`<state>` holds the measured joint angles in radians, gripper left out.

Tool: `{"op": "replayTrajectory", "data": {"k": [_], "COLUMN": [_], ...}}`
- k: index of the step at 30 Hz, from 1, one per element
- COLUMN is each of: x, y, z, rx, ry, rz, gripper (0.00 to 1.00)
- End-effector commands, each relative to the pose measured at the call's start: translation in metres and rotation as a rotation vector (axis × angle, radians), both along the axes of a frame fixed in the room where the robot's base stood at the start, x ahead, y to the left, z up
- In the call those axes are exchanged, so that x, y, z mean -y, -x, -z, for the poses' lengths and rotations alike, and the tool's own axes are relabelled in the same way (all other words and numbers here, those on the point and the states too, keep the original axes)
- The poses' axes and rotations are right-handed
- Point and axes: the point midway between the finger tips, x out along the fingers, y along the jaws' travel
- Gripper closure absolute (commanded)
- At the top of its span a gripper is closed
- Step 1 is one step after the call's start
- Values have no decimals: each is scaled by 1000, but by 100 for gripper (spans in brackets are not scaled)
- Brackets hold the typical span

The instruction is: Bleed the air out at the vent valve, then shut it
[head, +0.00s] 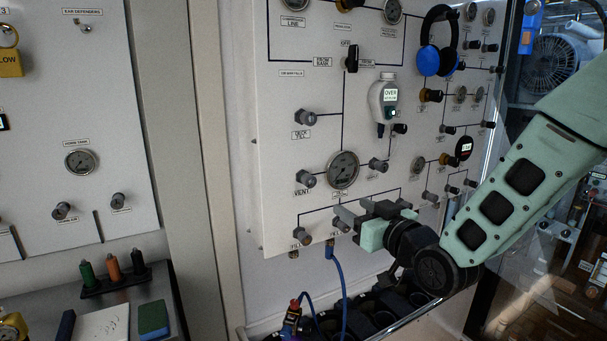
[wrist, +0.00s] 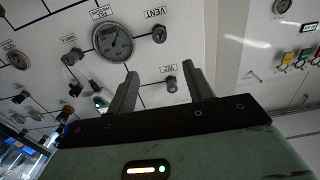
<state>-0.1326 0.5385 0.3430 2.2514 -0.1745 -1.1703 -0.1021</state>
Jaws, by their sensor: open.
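The vent valve is a grey knob (head: 306,180) on the white panel, just above the VENT label and left of a large round gauge (head: 343,169). In the wrist view, which is upside down, the vent knob (wrist: 159,34) shows beyond the fingertips, near the top. My gripper (head: 350,212) is below and right of the vent knob, close to the panel. In the wrist view my gripper (wrist: 160,70) is open and empty. Another small knob (wrist: 171,84) appears between its fingers; I cannot tell how far off it is. The vent knob's setting is too small to read.
A blue hose (head: 338,285) hangs from the panel's lower edge. A handheld meter (head: 383,98) and blue headphones (head: 437,54) hang on the panel. Several other knobs surround the gauge.

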Motion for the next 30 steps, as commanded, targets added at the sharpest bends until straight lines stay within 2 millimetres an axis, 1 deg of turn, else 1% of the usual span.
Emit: {"op": "replayTrajectory", "data": {"k": [5,18,21,25,30], "x": [-16,-68,-78,-87,-93], "y": [-23,-99,-113,-128,-137], "z": [-2,-3,-3,-2,0], "rx": [-1,2,2,4,3], "ry": [1,2,3,4,4], "rz": [-1,-1,-1,-1,-1], "gripper": [49,49,49,49,49]}}
